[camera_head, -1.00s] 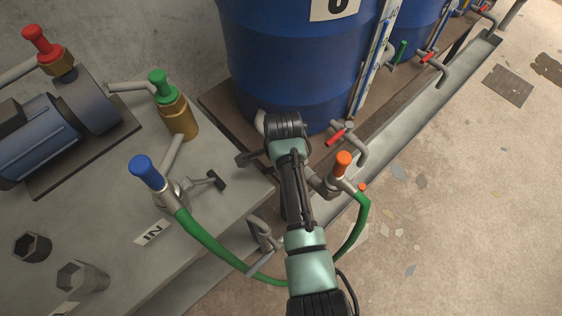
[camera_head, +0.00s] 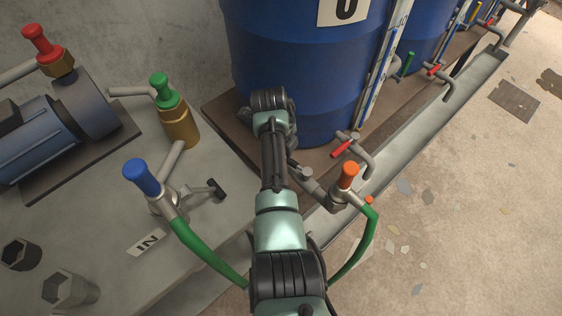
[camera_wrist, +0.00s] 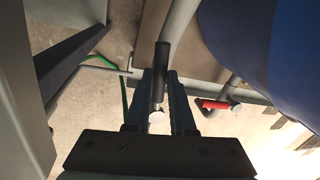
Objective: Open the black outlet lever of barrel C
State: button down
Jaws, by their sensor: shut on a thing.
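Barrel C (camera_head: 300,70) is the large blue drum at the top centre of the head view; its letter label (camera_head: 342,10) is cut by the top edge. In the wrist view its blue wall (camera_wrist: 295,60) fills the upper right. The black lever (camera_wrist: 161,58) stands between the two fingers of my gripper (camera_wrist: 159,82), which is shut on it. A grey pipe (camera_wrist: 181,22) runs close beside the lever. In the head view my arm hides the lever and the fingers.
A red-handled valve (camera_head: 342,149) sits to the right; its red lever (camera_wrist: 213,104) shows in the wrist view. An orange-capped coupling (camera_head: 348,175) with a green hose (camera_head: 358,240) is close to my arm.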

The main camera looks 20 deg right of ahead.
jog(key=shift+w+d+m+b, duration=0.3)
jog(key=shift+d+m+b, duration=0.4)
jog(key=shift+m, duration=0.4)
jog(key=shift+g, duration=0.3)
jog(key=c, duration=0.8)
grip_release()
jog(key=shift+o, duration=0.2)
notch_tip(320, 180, up, 13)
jog(key=a+p, duration=0.2)
jog(key=p, duration=0.1)
jog(key=shift+s+a+f, duration=0.15)
jog(key=shift+s, duration=0.25)
